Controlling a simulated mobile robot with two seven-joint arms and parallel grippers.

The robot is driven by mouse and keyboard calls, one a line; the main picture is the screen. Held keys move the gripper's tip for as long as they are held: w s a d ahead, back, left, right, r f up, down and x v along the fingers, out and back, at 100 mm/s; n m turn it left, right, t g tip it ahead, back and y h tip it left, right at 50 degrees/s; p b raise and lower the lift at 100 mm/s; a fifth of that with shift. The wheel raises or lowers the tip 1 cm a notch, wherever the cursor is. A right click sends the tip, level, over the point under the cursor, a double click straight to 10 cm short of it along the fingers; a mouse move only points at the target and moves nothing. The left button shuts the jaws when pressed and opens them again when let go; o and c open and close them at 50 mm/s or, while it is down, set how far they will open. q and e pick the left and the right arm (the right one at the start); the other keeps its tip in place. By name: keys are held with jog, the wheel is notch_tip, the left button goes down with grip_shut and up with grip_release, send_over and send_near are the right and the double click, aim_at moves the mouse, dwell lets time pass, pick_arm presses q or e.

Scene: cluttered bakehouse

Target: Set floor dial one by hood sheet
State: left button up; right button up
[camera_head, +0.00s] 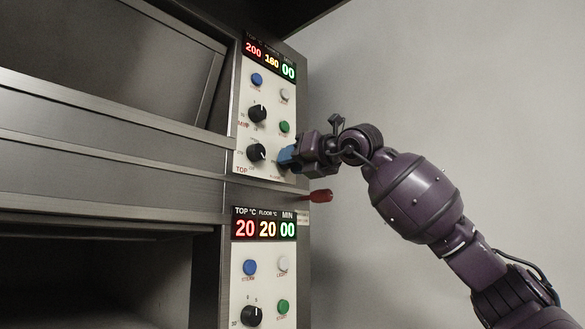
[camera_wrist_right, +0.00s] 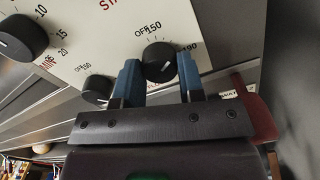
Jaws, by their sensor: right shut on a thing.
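My right gripper (camera_head: 287,156) reaches in from the right to the lower right corner of the upper oven panel (camera_head: 242,105). Its blue fingers are closed around the black floor dial (camera_wrist_right: 159,60), which shows between the fingertips in the right wrist view; the gripper (camera_wrist_right: 160,75) hides it in the head view. The dial's scale marks 150 and 190 show beside it. The upper display (camera_head: 270,60) reads 200 in red, 160 in yellow and 00 in green. The top dial (camera_head: 256,152) is just left of the gripper. No hood sheet is visible. My left gripper is out of view.
The timer dial (camera_head: 257,113) and several buttons are above the gripper. A red handle (camera_head: 320,196) sticks out below it. Bare wall and free room lie to the right.

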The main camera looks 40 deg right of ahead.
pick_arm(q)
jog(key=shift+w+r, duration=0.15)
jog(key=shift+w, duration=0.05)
pick_arm(e)
jog(key=o, duration=0.9)
jog(key=shift+s, duration=0.1)
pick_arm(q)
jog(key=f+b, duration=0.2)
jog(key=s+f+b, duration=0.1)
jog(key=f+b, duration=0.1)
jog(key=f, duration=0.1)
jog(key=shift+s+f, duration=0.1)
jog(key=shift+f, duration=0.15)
pick_arm(e)
jog(key=s, duration=0.7)
jog(key=s+d, duration=0.1)
jog(key=s, duration=0.2)
jog(key=shift+s, duration=0.35)
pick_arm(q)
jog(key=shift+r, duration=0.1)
